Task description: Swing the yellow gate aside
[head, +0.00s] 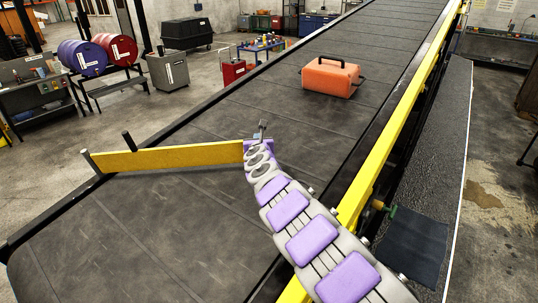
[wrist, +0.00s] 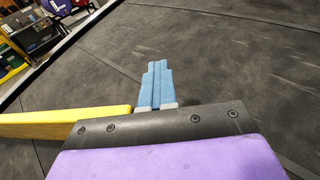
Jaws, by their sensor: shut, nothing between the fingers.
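The yellow gate (head: 170,157) is a flat bar reaching from a dark post on the belt's left edge partway across the belt. Its free end lies at my gripper (head: 262,127) in the head view. My gripper is shut and empty, just beyond the gate's end. In the wrist view, its blue fingers (wrist: 157,84) are together over the belt, and the gate (wrist: 65,121) comes in from the left beside my wrist. I cannot tell whether the gate touches my wrist.
The dark belt (head: 160,220) slopes up and away. An orange case (head: 331,77) lies on it beyond the gate. A yellow rail (head: 405,105) runs along the belt's right side. The belt around my gripper is clear.

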